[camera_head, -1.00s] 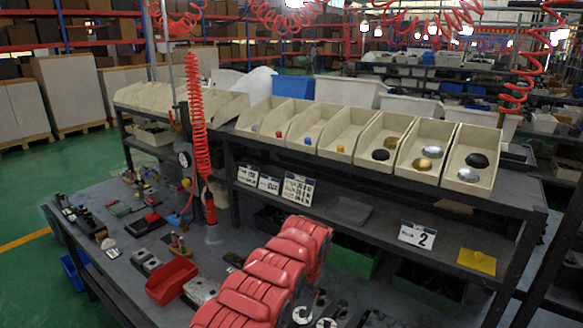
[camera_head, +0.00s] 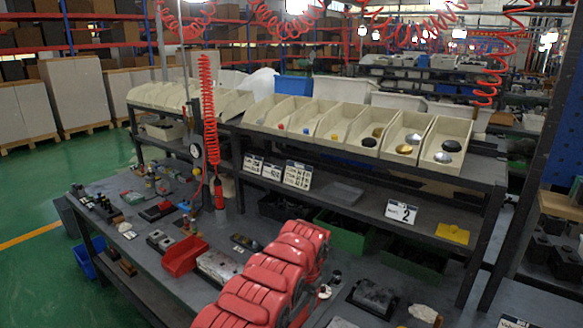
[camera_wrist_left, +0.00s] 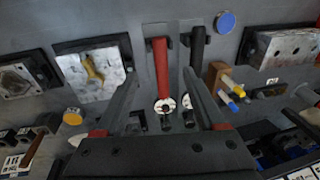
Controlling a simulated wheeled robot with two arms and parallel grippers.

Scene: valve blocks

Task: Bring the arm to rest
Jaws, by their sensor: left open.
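My left arm, in a red padded cover, comes in at the bottom of the head view and bends down over the bench; its gripper is mostly hidden there. In the left wrist view my left gripper (camera_wrist_left: 159,74) is open, its two dark fingers apart and nothing held between them. A red-handled tool (camera_wrist_left: 161,68) and a black-handled tool (camera_wrist_left: 197,48) lie on the grey bench beneath and beyond the fingers. My right gripper is not in view.
A metal block with a yellow piece (camera_wrist_left: 92,72) lies left and another metal block (camera_wrist_left: 289,47) right. The bench also holds a red bin (camera_head: 184,256) and a metal block (camera_head: 374,297). A shelf with cream bins (camera_head: 343,124) stands behind.

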